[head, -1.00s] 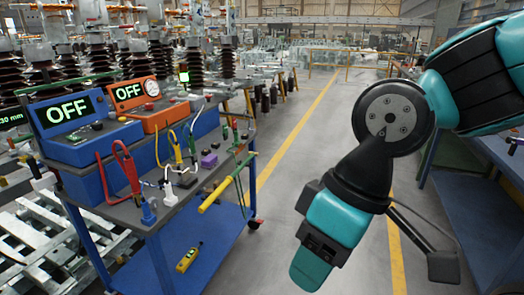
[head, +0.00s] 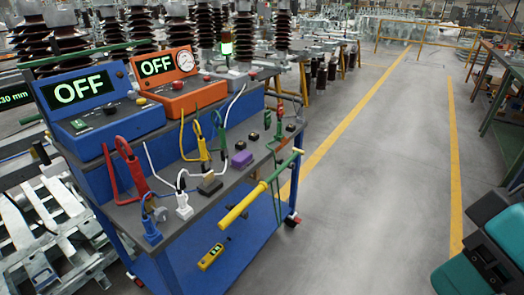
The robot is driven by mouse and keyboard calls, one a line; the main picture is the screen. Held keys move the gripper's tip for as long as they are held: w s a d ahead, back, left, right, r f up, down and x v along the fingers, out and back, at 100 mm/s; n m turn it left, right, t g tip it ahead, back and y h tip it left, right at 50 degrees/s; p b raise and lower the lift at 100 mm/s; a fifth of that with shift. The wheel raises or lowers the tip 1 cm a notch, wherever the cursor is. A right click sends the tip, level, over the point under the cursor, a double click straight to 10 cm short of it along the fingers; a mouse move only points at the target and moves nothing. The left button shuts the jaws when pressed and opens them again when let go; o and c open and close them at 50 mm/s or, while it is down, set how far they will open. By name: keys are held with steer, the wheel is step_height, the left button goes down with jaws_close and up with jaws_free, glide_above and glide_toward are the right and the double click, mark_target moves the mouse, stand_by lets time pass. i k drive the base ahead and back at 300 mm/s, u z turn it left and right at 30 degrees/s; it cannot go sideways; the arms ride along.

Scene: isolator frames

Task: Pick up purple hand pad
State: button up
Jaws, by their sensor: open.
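The purple hand pad (head: 241,159) is a small purple block. It lies on the grey top of the blue cart (head: 190,225), right of the middle, behind a dark block with a tan top (head: 209,185). Its upper side is uncovered and nothing holds it. Part of my arm, teal and black, shows at the lower right corner of the head view, well away from the cart. The fingers of my gripper are not in view.
A yellow meter (head: 211,257) lies on the lower shelf. The floor to the right is open.

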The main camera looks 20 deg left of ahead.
mark_target(241, 162)
steer(key=u, duration=0.1)
steer(key=i, duration=0.75)
steer(key=u, duration=0.9)
steer(key=i, duration=0.65)
steer(key=u, duration=0.65)
